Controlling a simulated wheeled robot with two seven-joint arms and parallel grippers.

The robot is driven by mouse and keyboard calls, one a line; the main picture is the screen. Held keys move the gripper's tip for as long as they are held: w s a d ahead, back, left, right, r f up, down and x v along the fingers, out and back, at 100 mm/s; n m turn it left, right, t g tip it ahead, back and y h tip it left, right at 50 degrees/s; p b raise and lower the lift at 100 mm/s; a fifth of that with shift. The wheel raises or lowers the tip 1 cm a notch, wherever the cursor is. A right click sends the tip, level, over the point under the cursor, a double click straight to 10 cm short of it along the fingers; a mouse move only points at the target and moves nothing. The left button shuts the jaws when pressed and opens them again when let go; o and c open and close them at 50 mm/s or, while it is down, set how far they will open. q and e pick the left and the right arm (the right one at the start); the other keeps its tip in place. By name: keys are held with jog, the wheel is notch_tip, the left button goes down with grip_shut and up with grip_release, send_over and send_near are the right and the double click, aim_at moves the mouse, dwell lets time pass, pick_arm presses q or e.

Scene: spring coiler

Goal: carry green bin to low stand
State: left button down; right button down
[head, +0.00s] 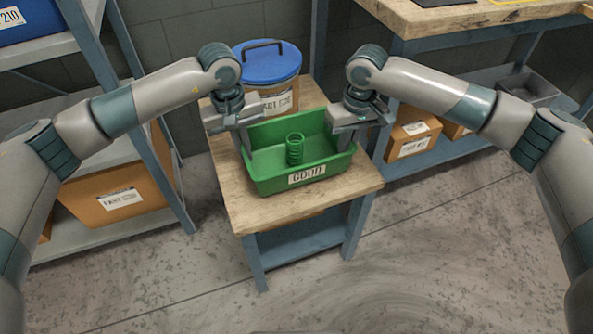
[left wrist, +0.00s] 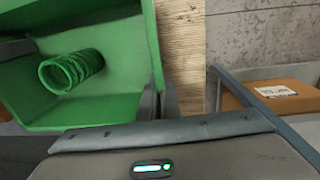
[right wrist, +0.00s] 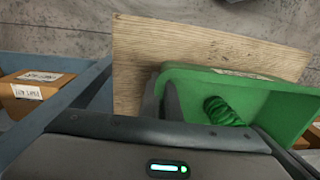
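The green bin (head: 304,176), labelled GOOD, is upright over the wooden top of the low stand (head: 355,188) and appears to rest on it. A green coil spring (head: 294,149) stands inside the bin; it also shows in the left wrist view (left wrist: 72,71) and the right wrist view (right wrist: 223,111). My left gripper (head: 247,148) is at the bin's left wall, its fingers on either side of the wall and close against it. My right gripper (head: 345,138) holds the right wall the same way. The bin's underside is hidden.
A shelf with cardboard boxes (head: 115,190) is at the left. A wooden workbench (head: 450,22) with boxes below (head: 408,140) is at the right. The floor in front is clear.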

pick_arm(q)
jog(key=shift+f+b, duration=0.6)
jog(key=shift+f, duration=0.1)
pick_arm(e)
jog(key=shift+f, duration=0.75)
pick_arm(q)
jog(key=c, duration=2)
grip_release()
jog(key=shift+r, duration=0.15)
pick_arm(e)
jog(key=c, duration=2)
grip_release()
jog(key=shift+r, duration=0.15)
pick_arm(q)
jog(key=shift+r, duration=0.1)
notch_tip(320, 180, up, 12)
jog(key=shift+s+a, duration=0.15)
jog(key=shift+a, duration=0.3)
pick_arm(e)
jog(key=shift+r, duration=0.15)
notch_tip(320, 180, up, 12)
jog(key=shift+w+d, duration=0.15)
jog(key=shift+d, duration=0.25)
jog(key=shift+f, duration=0.2)
